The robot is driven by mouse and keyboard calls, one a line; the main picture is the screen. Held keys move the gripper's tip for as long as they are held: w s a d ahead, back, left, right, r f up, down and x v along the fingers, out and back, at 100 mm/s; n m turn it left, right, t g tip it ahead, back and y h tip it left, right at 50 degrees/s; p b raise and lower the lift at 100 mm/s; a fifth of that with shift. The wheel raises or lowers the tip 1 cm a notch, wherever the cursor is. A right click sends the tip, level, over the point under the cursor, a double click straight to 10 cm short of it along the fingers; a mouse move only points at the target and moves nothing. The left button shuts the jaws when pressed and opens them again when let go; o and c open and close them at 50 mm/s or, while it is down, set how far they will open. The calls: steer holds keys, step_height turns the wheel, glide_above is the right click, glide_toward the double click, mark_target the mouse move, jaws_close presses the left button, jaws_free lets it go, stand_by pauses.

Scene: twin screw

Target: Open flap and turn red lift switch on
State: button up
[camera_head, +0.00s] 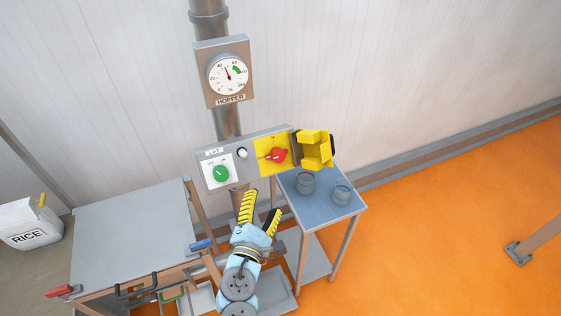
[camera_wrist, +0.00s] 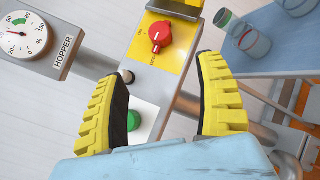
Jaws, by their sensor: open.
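The red lift switch (camera_head: 277,155) sits on a yellow plate at the right end of the grey control box. It also shows in the wrist view (camera_wrist: 160,36), uncovered, with its pointer toward the picture's lower left. The yellow flap (camera_head: 314,150) stands swung open at the right of the switch; part of it shows at the top edge of the wrist view (camera_wrist: 178,9). My gripper (camera_head: 263,203) is open and empty, below the control box and apart from the switch. In the wrist view its fingers (camera_wrist: 162,68) spread wide below the switch.
A green knob (camera_head: 221,174) and a small light (camera_head: 242,152) share the control box. A hopper gauge (camera_head: 229,74) hangs above on a pipe. A blue side table (camera_head: 322,203) with two cups stands right, and a grey table (camera_head: 130,230) left.

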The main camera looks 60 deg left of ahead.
mark_target(279, 158)
steer(key=p+x, duration=0.2)
steer(key=x, duration=1.4)
steer(key=shift+r, duration=0.1)
steer(key=shift+w+a, duration=0.4)
steer(key=shift+a, duration=0.15)
steer(key=c, duration=1.2)
